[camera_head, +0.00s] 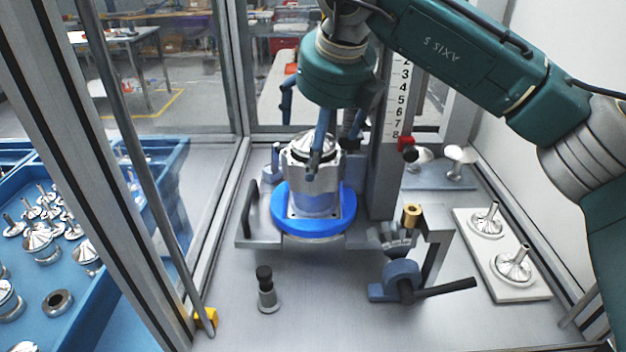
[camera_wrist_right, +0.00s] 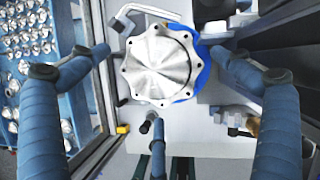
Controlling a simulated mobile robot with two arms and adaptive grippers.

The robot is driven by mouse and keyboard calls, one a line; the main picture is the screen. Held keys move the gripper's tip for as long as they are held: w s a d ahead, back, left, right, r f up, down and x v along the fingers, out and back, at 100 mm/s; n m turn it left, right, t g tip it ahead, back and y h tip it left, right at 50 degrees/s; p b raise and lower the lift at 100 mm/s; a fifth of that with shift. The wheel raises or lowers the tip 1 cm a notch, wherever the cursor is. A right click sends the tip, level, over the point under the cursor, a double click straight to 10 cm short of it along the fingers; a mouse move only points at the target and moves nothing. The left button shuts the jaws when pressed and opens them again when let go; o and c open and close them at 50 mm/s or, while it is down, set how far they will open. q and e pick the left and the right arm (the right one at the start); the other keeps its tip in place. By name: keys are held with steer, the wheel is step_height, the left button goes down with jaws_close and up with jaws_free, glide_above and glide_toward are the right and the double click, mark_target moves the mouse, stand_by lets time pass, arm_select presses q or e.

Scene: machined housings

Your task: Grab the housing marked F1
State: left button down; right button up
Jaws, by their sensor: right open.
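A shiny metal housing (camera_head: 330,178) with a lobed flange stands upright on a blue round base (camera_head: 283,222) of the fixture in the head view. I cannot read any F1 mark on it. In the right wrist view the housing (camera_wrist_right: 160,66) shows its round flange with bolt holes, face on. My right gripper (camera_head: 320,140) is directly above and around the top of the housing, fingers spread. In the right wrist view its blue fingers stand apart on the left, right and near sides, and I cannot tell whether any touches. My left gripper is not in view.
A clamp with a black lever (camera_head: 440,289) and a brass-topped part (camera_head: 411,214) stand right of the fixture. A numbered column (camera_head: 400,95) rises behind. Funnel-like parts sit on a plate (camera_head: 507,277) at right. Blue bins (camera_head: 105,310) of metal parts lie beyond the left frame.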

steer(key=p+x, duration=0.1)
steer(key=x, duration=0.2)
steer(key=shift+d+f, duration=0.1)
steer(key=shift+f, duration=0.3)
steer(key=shift+w+f, duration=0.2)
steer(key=shift+f, duration=0.2)
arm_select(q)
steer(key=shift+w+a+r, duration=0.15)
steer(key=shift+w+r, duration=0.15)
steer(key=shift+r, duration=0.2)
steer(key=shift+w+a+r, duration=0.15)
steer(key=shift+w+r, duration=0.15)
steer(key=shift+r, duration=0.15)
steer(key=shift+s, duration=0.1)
arm_select(e)
steer(key=shift+s, duration=0.1)
steer(key=shift+c, duration=0.3)
steer(key=c, duration=1.3)
steer(key=shift+r, duration=0.25)
steer(key=shift+c, duration=1.4)
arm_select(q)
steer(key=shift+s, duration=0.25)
arm_select(e)
steer(key=shift+f, duration=0.1)
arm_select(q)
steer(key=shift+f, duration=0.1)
